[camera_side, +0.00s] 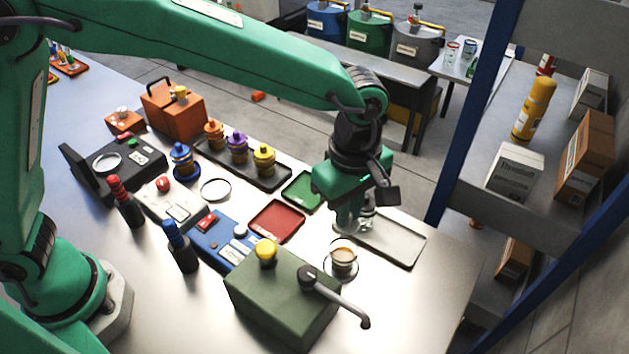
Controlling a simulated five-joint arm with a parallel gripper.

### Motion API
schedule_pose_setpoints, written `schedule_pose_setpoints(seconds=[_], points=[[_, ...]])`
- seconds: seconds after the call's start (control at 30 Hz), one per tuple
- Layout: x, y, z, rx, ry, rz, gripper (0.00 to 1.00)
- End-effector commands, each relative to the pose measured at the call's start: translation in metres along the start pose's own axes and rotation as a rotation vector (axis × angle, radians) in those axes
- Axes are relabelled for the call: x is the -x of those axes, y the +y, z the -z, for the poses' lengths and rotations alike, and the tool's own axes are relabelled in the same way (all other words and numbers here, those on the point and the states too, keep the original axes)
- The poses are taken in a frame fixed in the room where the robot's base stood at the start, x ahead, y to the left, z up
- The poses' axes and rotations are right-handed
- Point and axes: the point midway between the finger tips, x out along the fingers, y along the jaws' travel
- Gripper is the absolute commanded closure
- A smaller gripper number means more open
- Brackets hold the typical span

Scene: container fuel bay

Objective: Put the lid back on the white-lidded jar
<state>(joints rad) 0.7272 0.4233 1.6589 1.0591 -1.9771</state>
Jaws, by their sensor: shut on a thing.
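An open jar (343,264) stands upright on a round pale-rimmed base near the front right of the bench, beside the green box. Its top is uncovered and shows a tan inside. My gripper (352,224) points down just behind the jar, at the left end of the pale tray (408,248). It is shut on a small whitish thing, which looks like the white lid. The fingers hide much of it, so I cannot tell whether it touches the tray. The gripper and the jar are apart.
The green box (285,300) with a yellow knob and a lever (340,298) stands close in front of the jar. A red tray (277,221) and a green tray (303,190) lie left of my gripper. Yellow, purple and orange jars stand on a dark tray (283,184).

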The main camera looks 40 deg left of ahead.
Motion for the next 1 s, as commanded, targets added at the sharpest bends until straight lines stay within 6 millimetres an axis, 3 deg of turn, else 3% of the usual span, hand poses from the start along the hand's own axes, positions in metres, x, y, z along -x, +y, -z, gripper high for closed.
schedule_pose_setpoints(seconds=[0.37, 1.0], points=[[-0.013, 0.000, 0.001, 0.003, 0.001, 0.002, 1.00], [-0.056, -0.001, 0.001, 0.003, 0.001, 0.002, 1.00]])
